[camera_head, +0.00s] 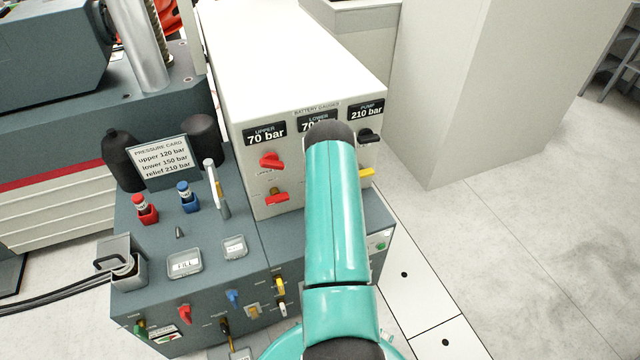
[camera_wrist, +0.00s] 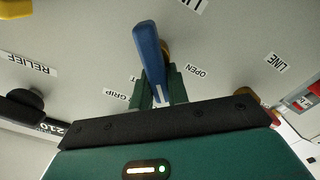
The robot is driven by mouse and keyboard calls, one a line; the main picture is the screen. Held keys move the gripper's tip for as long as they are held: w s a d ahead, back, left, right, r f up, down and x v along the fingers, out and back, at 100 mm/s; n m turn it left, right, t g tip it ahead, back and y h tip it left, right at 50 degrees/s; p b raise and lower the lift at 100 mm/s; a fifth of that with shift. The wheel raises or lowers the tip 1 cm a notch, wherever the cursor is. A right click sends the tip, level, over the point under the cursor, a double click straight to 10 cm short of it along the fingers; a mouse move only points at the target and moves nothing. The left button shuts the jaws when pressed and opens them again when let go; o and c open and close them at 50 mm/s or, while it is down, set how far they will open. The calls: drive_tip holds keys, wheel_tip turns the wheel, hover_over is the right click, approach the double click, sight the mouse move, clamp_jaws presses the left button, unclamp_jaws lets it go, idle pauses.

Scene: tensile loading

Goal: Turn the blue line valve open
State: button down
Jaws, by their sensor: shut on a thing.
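The blue line valve's lever (camera_wrist: 149,50) shows in the wrist view, standing out from a pale panel. It runs nearly up and down in the picture, leaning slightly left. My gripper (camera_wrist: 160,88) is shut on it, with one green finger on each side. In the head view my arm covers my gripper and this lever against the white cabinet (camera_head: 290,60).
A black knob (camera_wrist: 24,106) by the "RELIEF" label is at the left of the wrist view. In the head view, red handles (camera_head: 276,199) and a yellow handle (camera_head: 367,173) flank my arm. Clear floor (camera_head: 510,240) lies to the right.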

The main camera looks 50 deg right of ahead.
drive_tip(key=n, duration=0.3)
drive_tip(key=f+n, duration=0.1)
drive_tip(key=n, duration=0.1)
drive_tip(key=shift+w+a+n, duration=0.15)
drive_tip(key=shift+a+n, duration=0.15)
drive_tip(key=shift+f+n, duration=0.2)
drive_tip(key=shift+n, duration=0.9)
drive_tip(key=shift+f+n, duration=0.15)
drive_tip(key=shift+n, duration=0.95)
drive_tip(key=c, duration=1.4)
unclamp_jaws()
drive_tip(key=shift+o, duration=0.2)
drive_tip(key=v, duration=1.4)
